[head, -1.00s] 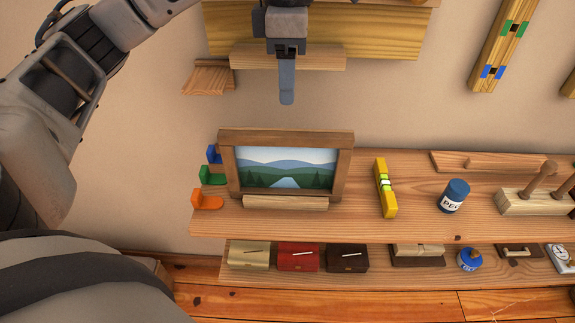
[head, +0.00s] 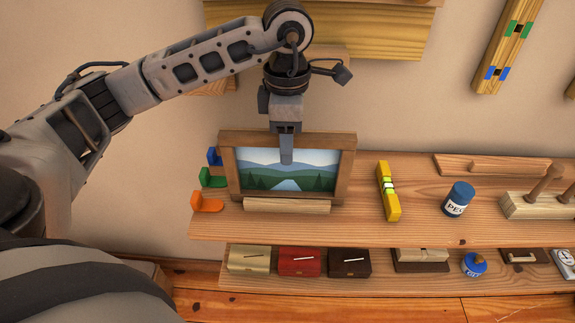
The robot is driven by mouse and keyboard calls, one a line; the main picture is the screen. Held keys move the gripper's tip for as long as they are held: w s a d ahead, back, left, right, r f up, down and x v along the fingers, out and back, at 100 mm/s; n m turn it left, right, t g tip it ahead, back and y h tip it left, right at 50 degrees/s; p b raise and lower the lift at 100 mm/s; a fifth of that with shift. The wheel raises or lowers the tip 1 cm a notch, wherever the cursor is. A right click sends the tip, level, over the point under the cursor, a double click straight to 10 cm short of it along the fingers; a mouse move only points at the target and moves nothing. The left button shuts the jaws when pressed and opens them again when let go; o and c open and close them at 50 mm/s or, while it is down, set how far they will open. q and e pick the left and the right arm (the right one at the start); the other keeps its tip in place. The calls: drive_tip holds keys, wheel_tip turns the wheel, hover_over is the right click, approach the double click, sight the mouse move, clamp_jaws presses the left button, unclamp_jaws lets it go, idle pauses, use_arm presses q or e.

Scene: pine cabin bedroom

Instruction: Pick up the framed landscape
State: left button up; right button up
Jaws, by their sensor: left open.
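The framed landscape (head: 250,172) has a brown wooden frame around blue hills, dark trees and a pale river. It stands nearly upright on the upper wooden shelf, behind a small wooden ledge (head: 287,205). My left gripper (head: 286,158) comes down from above and overlaps the upper middle of the picture in the head view. It is open; only one finger shows clearly, the other being hidden behind it. I cannot tell whether a finger touches the frame. My right gripper is not in view.
Blue, green and orange brackets (head: 207,203) sit just left of the frame. A yellow level (head: 388,190), a blue jar (head: 459,199) and a pegged wooden block (head: 540,205) stand to the right on the upper shelf (head: 350,228). Small boxes (head: 299,261) line the lower shelf.

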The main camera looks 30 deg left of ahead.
use_arm(q)
clamp_jaws()
drive_tip(key=shift+r, duration=0.1)
